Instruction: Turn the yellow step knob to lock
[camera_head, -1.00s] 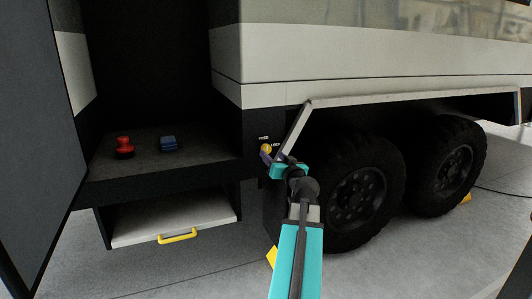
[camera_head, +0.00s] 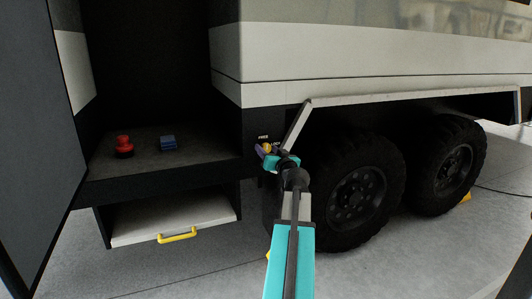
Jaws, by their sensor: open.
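The yellow step knob (camera_head: 267,147) is on the dark side panel, just left of the front wheel arch. Small white labels sit above it and to its right; the right one is partly covered. My gripper (camera_head: 264,153) is at the knob, with a purple finger at the knob's left. The jaws are open; the other finger is hard to make out. I cannot tell whether a finger touches the knob. The step (camera_head: 140,230) with its yellow handle (camera_head: 178,236) is below the doorway.
A red knob-like object (camera_head: 124,146) and a blue block (camera_head: 168,143) rest on the doorway floor. An open dark door (camera_head: 35,150) stands at left. Two large tyres (camera_head: 352,188) and a slanted fender edge (camera_head: 297,128) are close on the right of my arm.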

